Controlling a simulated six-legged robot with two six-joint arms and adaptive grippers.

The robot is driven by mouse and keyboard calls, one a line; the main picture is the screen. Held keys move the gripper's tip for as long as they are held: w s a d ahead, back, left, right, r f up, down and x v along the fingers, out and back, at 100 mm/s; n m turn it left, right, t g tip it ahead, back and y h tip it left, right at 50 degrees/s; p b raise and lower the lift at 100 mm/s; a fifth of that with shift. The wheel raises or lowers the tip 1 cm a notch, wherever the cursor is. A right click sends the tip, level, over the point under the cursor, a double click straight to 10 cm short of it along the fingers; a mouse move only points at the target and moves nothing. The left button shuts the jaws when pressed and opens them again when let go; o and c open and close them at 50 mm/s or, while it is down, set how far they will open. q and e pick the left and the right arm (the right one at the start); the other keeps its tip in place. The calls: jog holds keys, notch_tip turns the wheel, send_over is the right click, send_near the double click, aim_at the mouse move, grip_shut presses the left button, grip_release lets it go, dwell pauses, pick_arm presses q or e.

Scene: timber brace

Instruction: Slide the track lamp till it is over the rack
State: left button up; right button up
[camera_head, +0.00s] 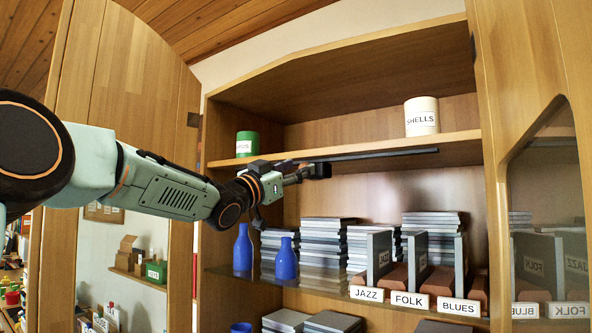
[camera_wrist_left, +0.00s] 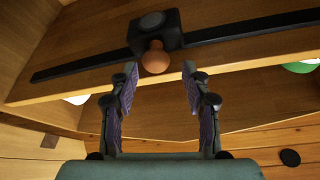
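The track lamp is a dark block (camera_head: 321,171) under the shelf; in the left wrist view it is a dark housing (camera_wrist_left: 154,31) with a round orange knob (camera_wrist_left: 155,58). It sits on a black track (camera_head: 390,154) along the shelf's underside. The rack (camera_head: 412,262), with upright grey dividers and labels JAZZ, FOLK and BLUES, stands on the lower shelf, right of the lamp. My left gripper (camera_head: 300,176) is at the lamp; in its wrist view the fingers (camera_wrist_left: 160,76) are apart, with the knob just beyond and between their tips. My right gripper is out of view.
A green can (camera_head: 247,144) and a white SHELLS jar (camera_head: 421,116) stand on the shelf above. Blue bottles (camera_head: 285,259) and stacks of flat cases (camera_head: 328,245) stand below my left gripper. A glazed cabinet door (camera_head: 545,220) is at the right. The space along the track to the right looks clear.

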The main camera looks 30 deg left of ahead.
pick_arm(q)
jog(key=shift+w+d+f, duration=0.3)
jog(key=shift+w+d, duration=0.15)
jog(key=shift+w, duration=0.35)
jog(key=c, duration=0.5)
jog(key=shift+s+a, duration=0.1)
jog(key=shift+a, duration=0.1)
grip_shut()
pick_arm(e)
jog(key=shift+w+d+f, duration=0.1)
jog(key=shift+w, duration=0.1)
pick_arm(q)
jog(key=shift+d, duration=0.1)
